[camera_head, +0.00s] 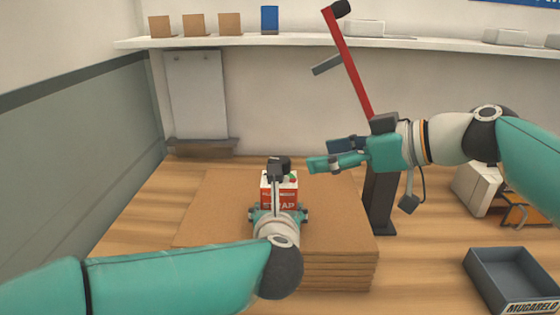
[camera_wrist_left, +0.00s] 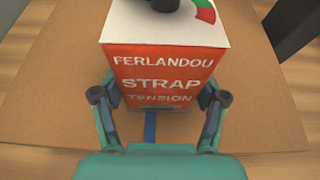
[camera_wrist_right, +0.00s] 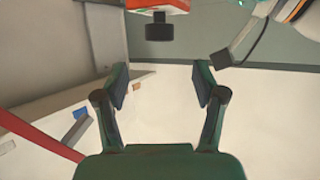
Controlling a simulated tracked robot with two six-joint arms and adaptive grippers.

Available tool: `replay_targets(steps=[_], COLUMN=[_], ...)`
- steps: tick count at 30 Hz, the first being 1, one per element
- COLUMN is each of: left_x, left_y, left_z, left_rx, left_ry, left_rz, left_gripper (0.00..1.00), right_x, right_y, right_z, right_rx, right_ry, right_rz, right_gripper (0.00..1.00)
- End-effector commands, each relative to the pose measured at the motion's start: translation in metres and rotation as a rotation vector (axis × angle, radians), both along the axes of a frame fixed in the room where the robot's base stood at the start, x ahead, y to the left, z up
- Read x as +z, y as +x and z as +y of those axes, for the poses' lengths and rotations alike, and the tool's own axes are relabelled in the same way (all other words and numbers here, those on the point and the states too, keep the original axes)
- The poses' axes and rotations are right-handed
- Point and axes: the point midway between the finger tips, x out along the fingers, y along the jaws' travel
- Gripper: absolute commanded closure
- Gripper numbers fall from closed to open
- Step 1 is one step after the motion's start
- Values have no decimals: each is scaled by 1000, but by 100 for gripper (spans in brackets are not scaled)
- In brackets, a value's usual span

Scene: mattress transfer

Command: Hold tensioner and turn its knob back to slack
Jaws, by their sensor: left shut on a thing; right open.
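The tensioner (camera_head: 284,192) is a red box with a white top, a black knob (camera_head: 279,163) and a green-and-red dial. It stands on the cardboard stack. My left gripper (camera_head: 279,215) is shut on it, one finger on each side; the fingers also show in the left wrist view (camera_wrist_left: 160,98), where the red front (camera_wrist_left: 158,75) reads "STRAP TENSION". My right gripper (camera_head: 328,155) is open and empty, to the right of the knob and apart from it. In the right wrist view, the knob (camera_wrist_right: 159,28) appears upside down beyond the open fingers (camera_wrist_right: 162,82).
The brown stack (camera_head: 215,215) lies on the wooden floor. A dark post with a red lever (camera_head: 348,65) rises behind my right arm. A grey bin (camera_head: 482,262) stands at right. A white shelf (camera_head: 235,42) runs along the wall. A blue strap (camera_wrist_left: 150,127) shows below the tensioner.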

Motion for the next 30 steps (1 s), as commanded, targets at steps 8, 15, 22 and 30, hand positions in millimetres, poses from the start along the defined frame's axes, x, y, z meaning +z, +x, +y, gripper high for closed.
replay_targets(steps=[8,15,22,30], left_x=[0,0,0,0], left_y=[0,0,0,0], left_z=[-1,-1,-1,-1], left_rx=[-3,-3,-3,-3], left_ry=[0,0,0,0], left_rz=[-1,-1,-1,-1], left_gripper=[97,97,97,97], right_x=[-21,-35,-40,-40], right_y=[23,41,47,47], right_z=[42,72,83,83], right_rx=[3,1,-1,-1], right_ry=[-1,-1,0,0], right_rz=[4,2,0,0], right_gripper=[30,30,30,34])
